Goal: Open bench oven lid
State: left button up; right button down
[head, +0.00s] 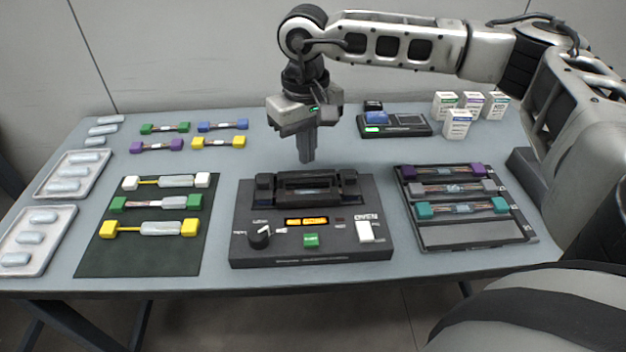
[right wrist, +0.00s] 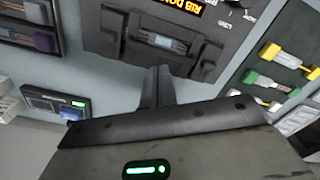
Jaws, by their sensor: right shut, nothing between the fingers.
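The bench oven (head: 310,250) is a dark box at the middle of the table, with an orange lit display, a black knob, a green button and a white switch on its front panel. A raised black part with a long slot (head: 305,187), apparently the lid area, lies along its back; it also shows in the right wrist view (right wrist: 165,42). I cannot tell how far the lid is open. My right gripper (head: 307,158) is shut and empty, pointing down just behind the oven's back edge; its fingers show in the right wrist view (right wrist: 160,75). My left gripper is out of view.
A dark mat (head: 150,255) with several coloured-end pieces lies left of the oven, and a dark tray (head: 470,235) with similar pieces lies right. A small black device (head: 408,130) and white boxes (head: 457,125) stand at the back right. White trays (head: 30,262) are at the far left.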

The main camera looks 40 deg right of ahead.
notch_tip(320, 180, up, 8)
jog(key=w+d+p, duration=0.1)
jog(key=w+p, duration=0.1)
jog(key=p, duration=0.3)
jog(key=shift+w+d, duration=0.25)
jog(key=shift+s+f, duration=0.1)
jog(key=shift+f, duration=0.1)
dwell(0.8)
